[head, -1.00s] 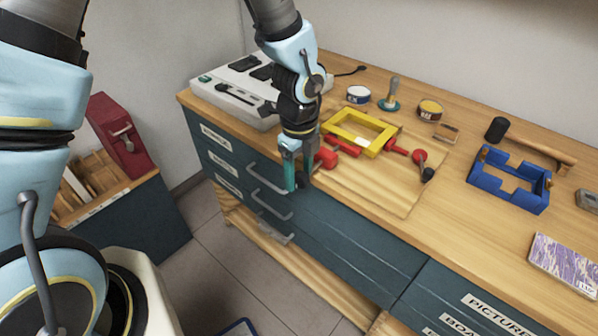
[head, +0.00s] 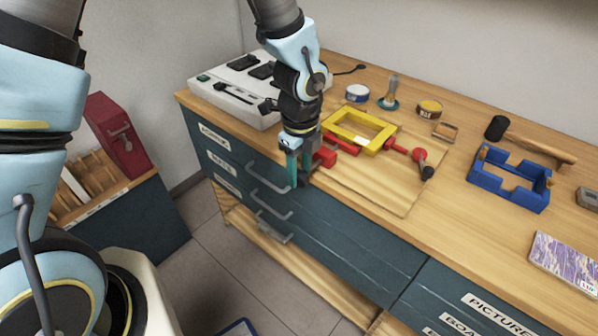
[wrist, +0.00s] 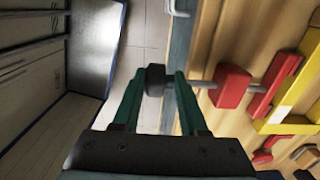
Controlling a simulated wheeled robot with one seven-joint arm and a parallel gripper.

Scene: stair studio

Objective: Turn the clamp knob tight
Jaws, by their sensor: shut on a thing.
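A yellow frame (head: 358,131) lies on a wooden board on the bench. Red clamp parts touch its sides. A red clamp block (head: 325,157) faces the bench's front edge; it shows in the wrist view (wrist: 232,87) with a metal rod through it. The dark clamp knob (wrist: 155,79) is on the rod's outer end, beyond the bench edge. My gripper (head: 298,168) has its green fingers on either side of this knob, shut on it; the wrist view shows the gripper (wrist: 156,84) too. My fingers hide the knob in the head view.
A second black knob (head: 427,172) is at the frame's right. A blue frame (head: 510,179) and a mallet (head: 530,141) lie right of the board (head: 385,188). A grey-white machine (head: 240,92) stands behind my gripper. Drawer handles (head: 268,180) stick out below.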

